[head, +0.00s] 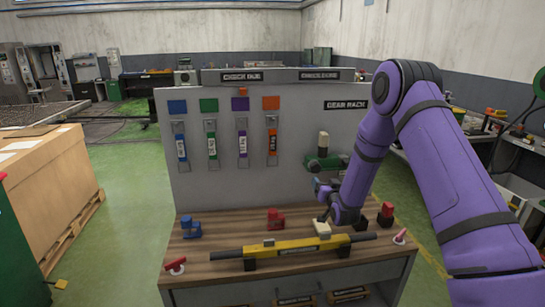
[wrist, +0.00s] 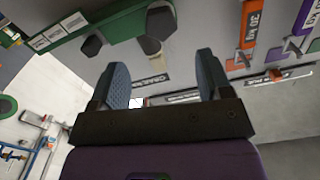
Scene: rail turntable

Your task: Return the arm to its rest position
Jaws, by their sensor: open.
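My purple arm comes in from the right in the head view, bends at a high elbow, and reaches down over the right part of the bench. My gripper (head: 319,188) is small and partly hidden there, in front of the grey board (head: 290,170) and just below a green holder (head: 327,162). In the wrist view my gripper (wrist: 162,72) shows two blue-grey fingers spread wide with nothing between them. Beyond them are the board's labels and the green holder (wrist: 110,24), seen upside down and apart from the fingers.
The wooden bench (head: 210,260) carries a blue fixture (head: 190,229), a red fixture (head: 275,219), a yellow bar (head: 285,246), a cream block (head: 321,228) and a red-topped piece (head: 386,213). Coloured tags hang on the board. A large carton (head: 45,190) stands left, with green floor between.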

